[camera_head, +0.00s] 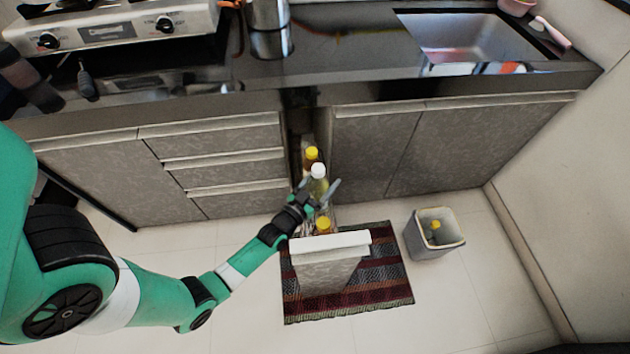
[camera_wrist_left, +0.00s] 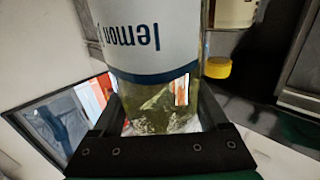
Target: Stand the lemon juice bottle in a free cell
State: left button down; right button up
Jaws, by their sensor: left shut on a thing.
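The lemon juice bottle (camera_head: 318,172) has a white cap and pale yellow-green contents. In the left wrist view the bottle (camera_wrist_left: 150,60) fills the middle, its white, blue-edged label upside down. My left gripper (camera_head: 319,188) is shut on it, one finger on each side. The bottle is over the narrow pulled-out drawer (camera_head: 345,241), between two yellow-capped bottles, one behind (camera_head: 311,154) and one in front (camera_head: 323,222). The drawer's cells and the bottle's base are hidden by my gripper and the bottles, so I cannot tell whether it touches the drawer floor. My right gripper is out of view.
A grey bin (camera_head: 440,240) with a yellow-capped item inside stands to the right. A striped mat (camera_head: 390,285) lies under the drawer. Cabinet fronts (camera_head: 230,170) flank the drawer opening. A yellow cap (camera_wrist_left: 217,68) of a neighbouring bottle is close by in the left wrist view.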

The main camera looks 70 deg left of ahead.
pick_arm(q)
jog(key=shift+f+b, duration=0.35)
jog(key=shift+f, duration=2.2)
grip_release()
jog(key=shift+f, duration=0.15)
jog(key=shift+s, duration=0.15)
